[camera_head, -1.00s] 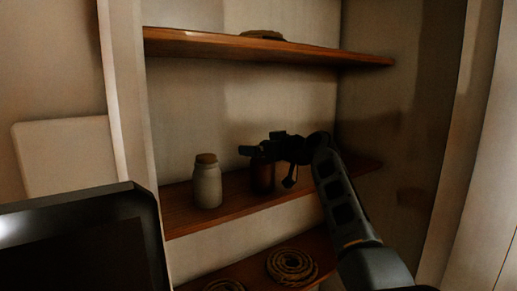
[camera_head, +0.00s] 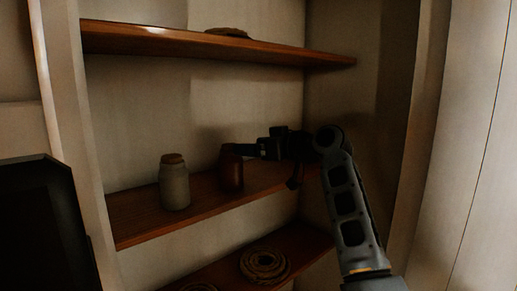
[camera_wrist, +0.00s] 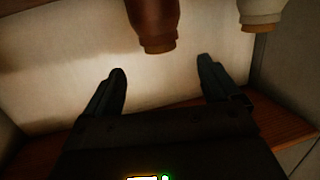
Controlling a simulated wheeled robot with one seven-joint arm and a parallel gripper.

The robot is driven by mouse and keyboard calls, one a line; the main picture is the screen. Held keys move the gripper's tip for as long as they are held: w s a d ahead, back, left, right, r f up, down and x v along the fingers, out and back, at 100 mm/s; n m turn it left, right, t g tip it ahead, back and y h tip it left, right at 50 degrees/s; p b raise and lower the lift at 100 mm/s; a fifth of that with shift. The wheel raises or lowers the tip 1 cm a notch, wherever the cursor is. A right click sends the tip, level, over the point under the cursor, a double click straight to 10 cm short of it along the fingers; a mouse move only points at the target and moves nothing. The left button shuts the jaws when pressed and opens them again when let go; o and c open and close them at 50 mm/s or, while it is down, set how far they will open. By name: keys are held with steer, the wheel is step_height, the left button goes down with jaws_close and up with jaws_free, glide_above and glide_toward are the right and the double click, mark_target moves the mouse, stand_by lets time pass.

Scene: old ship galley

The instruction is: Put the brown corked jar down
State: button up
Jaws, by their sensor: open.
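The brown corked jar (camera_head: 231,173) stands upright on the middle shelf (camera_head: 140,222), to the right of a pale corked jar (camera_head: 174,188). My gripper (camera_head: 243,150) is at the jar's upper right in the head view, its fingers partly in front of its top. In the wrist view, which is upside down, my gripper (camera_wrist: 162,68) is open with nothing between its fingers. The brown jar (camera_wrist: 153,18) shows there beyond the fingertips, cork pointing down in the picture and apart from both fingers. Its base is out of that view.
The pale jar (camera_wrist: 261,12) is also close in the wrist view. An upper shelf (camera_head: 200,42) with a flat brown item (camera_head: 228,32) runs above my arm. A lower shelf (camera_head: 220,277) holds coiled rope (camera_head: 265,265). A wall closes the alcove on the right.

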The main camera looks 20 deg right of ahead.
steer(key=shift+s+d+r, duration=0.15)
steer(key=shift+s+d, duration=0.15)
steer(key=shift+s, duration=0.3)
steer(key=s+f+m+h, duration=0.2)
steer(key=s+f, duration=0.6)
steer(key=f, duration=0.5)
steer(key=s+f+m+h, duration=0.3)
steer(key=s+f, duration=0.4)
steer(key=f, duration=0.7)
steer(key=s+a+f+m+h, duration=0.1)
steer(key=s+f, duration=0.2)
steer(key=s, duration=0.3)
steer(key=s+f+h, duration=0.1)
steer(key=s+f, duration=0.2)
steer(key=s, duration=0.2)
steer(key=s+a+f+h, duration=0.1)
steer(key=s+a+f, duration=0.1)
steer(key=s, duration=1.7)
steer(key=r+v, duration=0.1)
steer(key=v, duration=0.8)
steer(key=w+a+r+v, duration=0.1)
steer(key=r+v, duration=0.1)
steer(key=v, duration=0.8)
steer(key=shift+s+r+t, duration=0.15)
steer(key=shift+r+t, duration=0.15)
steer(key=shift+r, duration=0.1)
